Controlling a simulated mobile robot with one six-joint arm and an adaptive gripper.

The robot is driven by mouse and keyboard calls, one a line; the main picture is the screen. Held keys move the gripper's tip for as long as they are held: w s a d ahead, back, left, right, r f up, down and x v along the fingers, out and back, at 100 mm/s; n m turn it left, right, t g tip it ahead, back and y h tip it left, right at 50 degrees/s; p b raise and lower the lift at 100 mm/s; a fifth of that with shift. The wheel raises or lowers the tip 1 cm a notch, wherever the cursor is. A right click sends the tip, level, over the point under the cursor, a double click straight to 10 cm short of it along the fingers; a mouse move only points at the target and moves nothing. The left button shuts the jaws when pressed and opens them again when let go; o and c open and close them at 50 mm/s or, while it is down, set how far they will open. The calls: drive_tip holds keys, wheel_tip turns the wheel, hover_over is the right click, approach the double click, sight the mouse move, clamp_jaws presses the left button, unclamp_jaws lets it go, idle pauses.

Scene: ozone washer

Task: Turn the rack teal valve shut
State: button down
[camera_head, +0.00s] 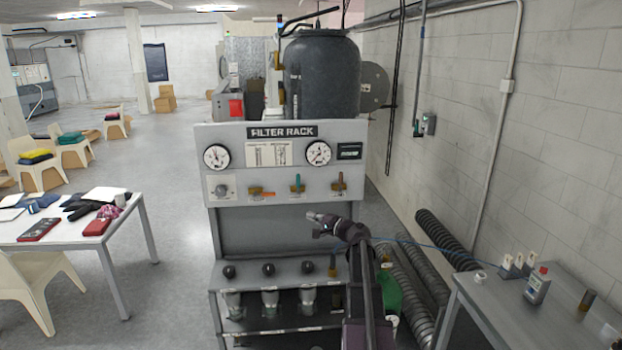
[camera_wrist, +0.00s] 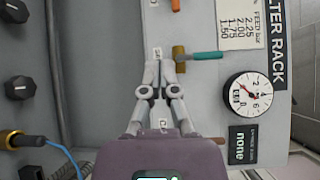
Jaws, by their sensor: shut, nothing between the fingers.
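The teal valve (camera_head: 297,184) sits on the rack's front panel, with its teal handle pointing up from a brass body. The wrist view is turned sideways, so there the teal handle (camera_wrist: 207,56) lies level, extending right from the brass body (camera_wrist: 180,58). My gripper (camera_head: 314,219) is in front of the panel, below and slightly right of the teal valve. In the wrist view my gripper (camera_wrist: 160,70) has its fingertips close together and empty, just left of the brass body. I cannot tell whether they touch the panel.
An orange-handled valve (camera_head: 262,192) is left of the teal one, and a brass valve (camera_head: 340,186) is right. Gauges (camera_head: 318,153) sit above. A shelf with black knobs (camera_head: 268,269) juts out below. A side table (camera_head: 500,310) stands at right.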

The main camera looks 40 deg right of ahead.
drive_tip(key=s+d+r+m+t+h+p, duration=0.1)
drive_tip(key=s+d+r+m+t+h, duration=0.1)
drive_tip(key=d, duration=0.7)
wheel_tip(320, 180, up, 3)
drive_tip(key=shift+s+d+f+m+h, duration=0.2)
drive_tip(key=shift+s+d+m+h, duration=0.25)
drive_tip(key=shift+m, duration=0.35)
drive_tip(key=shift+w, duration=0.1)
drive_tip(key=p, duration=0.2)
approach(298, 183)
drive_tip(key=w+d, duration=0.4)
drive_tip(key=d, duration=0.2)
drive_tip(key=shift+w+a+r, duration=0.25)
drive_tip(key=shift+w+a, duration=0.45)
drive_tip(key=shift+a, duration=0.1)
drive_tip(key=shift+w+a+r, duration=0.25)
drive_tip(key=shift+w+a, duration=0.4)
drive_tip(key=shift+a, duration=0.2)
drive_tip(key=shift+w+a+r+p, duration=0.3)
drive_tip(key=shift+a+r+p, duration=0.25)
drive_tip(key=shift+p, duration=0.1)
